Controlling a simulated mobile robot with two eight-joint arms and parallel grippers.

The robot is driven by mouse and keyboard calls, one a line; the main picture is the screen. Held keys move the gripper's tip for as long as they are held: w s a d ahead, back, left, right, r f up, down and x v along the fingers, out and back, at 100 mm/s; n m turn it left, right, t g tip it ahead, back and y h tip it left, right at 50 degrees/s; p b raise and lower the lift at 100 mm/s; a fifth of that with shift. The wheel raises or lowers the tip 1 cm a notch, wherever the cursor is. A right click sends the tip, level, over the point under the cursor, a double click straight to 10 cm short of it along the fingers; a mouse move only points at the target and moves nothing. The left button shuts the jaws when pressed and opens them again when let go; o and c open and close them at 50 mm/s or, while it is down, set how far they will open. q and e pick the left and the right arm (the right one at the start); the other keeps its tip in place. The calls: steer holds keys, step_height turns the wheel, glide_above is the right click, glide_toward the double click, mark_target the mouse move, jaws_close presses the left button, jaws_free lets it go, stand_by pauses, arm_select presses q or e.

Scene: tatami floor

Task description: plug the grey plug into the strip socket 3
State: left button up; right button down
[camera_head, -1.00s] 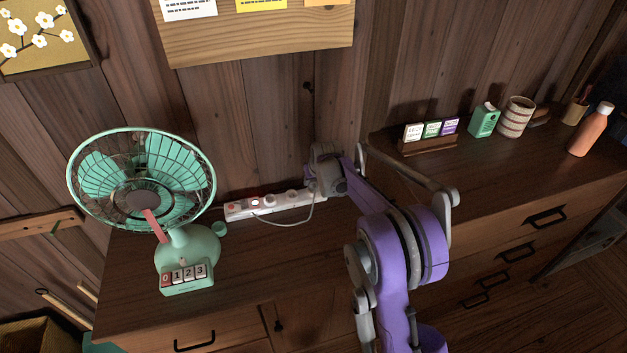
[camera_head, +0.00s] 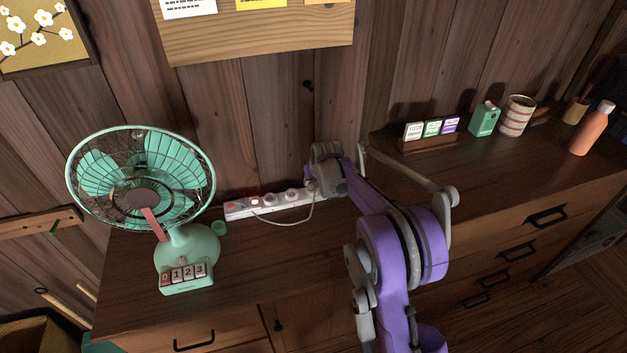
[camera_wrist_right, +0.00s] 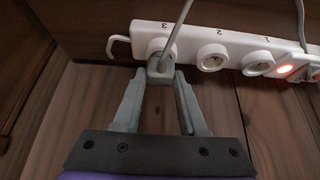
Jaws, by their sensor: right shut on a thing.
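The white power strip (camera_head: 270,206) lies along the back of the cabinet top against the wall. It also shows in the right wrist view (camera_wrist_right: 187,33), with sockets marked 1, 2 and 3. Sockets 1 (camera_wrist_right: 257,64) and 2 (camera_wrist_right: 212,57) are empty. My right gripper (camera_wrist_right: 160,78) is shut on the grey plug (camera_wrist_right: 160,68), whose cable runs upward. The plug is right at socket 3 (camera_wrist_right: 157,45) and covers part of it; I cannot tell how deep it sits. In the head view my right gripper (camera_head: 318,185) is at the strip's right end. My left gripper is not in view.
A green fan (camera_head: 186,245) with numbered buttons stands left of the strip. A red light (camera_wrist_right: 285,69) glows on the strip. To the right, a higher cabinet holds small cards (camera_head: 432,129), a green box (camera_head: 484,120), a striped cup (camera_head: 516,116) and a bottle (camera_head: 592,130).

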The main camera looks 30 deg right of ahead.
steer(key=shift+f, duration=0.25)
steer(key=shift+c, duration=1.9)
jaws_free()
steer(key=shift+r, duration=0.1)
steer(key=v, duration=1)
steer(key=shift+s+r+p, duration=0.25)
steer(key=shift+r+p, duration=0.05)
steer(key=shift+a, duration=0.1)
steer(key=s+a+r+p, duration=0.2)
steer(key=s+a+r, duration=0.3)
steer(key=s+a, duration=0.3)
steer(key=s+a+n+p, duration=0.1)
steer(key=s+a, duration=0.2)
steer(key=s, duration=0.5)
steer(key=s+a+f+y+p, duration=0.1)
steer(key=s+a, duration=0.3)
steer(key=s, duration=0.4)
steer(key=s+a+f+n+p, duration=0.1)
steer(key=s+a+p, duration=0.2)
steer(key=s, duration=0.5)
steer(key=shift+s+a+n, duration=0.2)
steer(key=shift+a+n, duration=0.1)
steer(key=shift+a, duration=0.35)
